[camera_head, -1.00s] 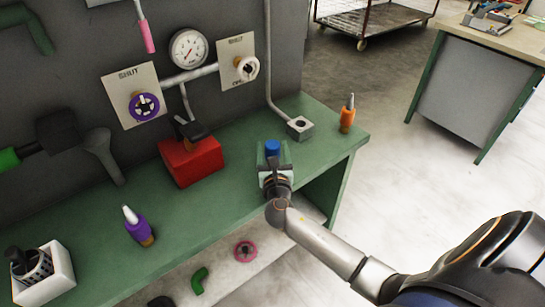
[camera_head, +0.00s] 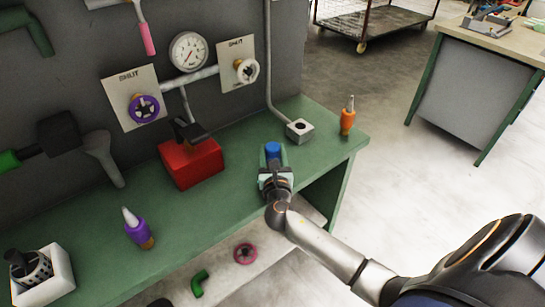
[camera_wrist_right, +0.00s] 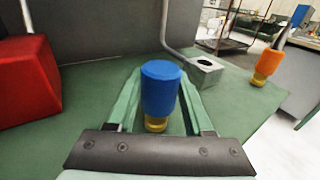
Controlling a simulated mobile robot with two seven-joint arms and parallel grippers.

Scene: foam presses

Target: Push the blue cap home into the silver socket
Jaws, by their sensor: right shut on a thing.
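The blue cap (camera_head: 273,150) is upright near the front edge of the green bench, with a yellow lower end that shows in the right wrist view (camera_wrist_right: 160,88). My right gripper (camera_head: 274,160) has its green fingers on either side of the cap and is shut on it. I cannot tell whether the cap's lower end touches the bench. The silver socket (camera_head: 300,130) is a square block with a dark round hole, farther back and to the right, at the foot of a pipe. It also shows in the right wrist view (camera_wrist_right: 206,72), apart from the cap. My left gripper is not in view.
A red box (camera_head: 191,162) with a black top stands left of the cap. An orange bottle-shaped piece (camera_head: 347,117) stands at the bench's right end. A purple piece (camera_head: 137,228) and a white holder (camera_head: 45,275) are at the left. Bench between cap and socket looks clear.

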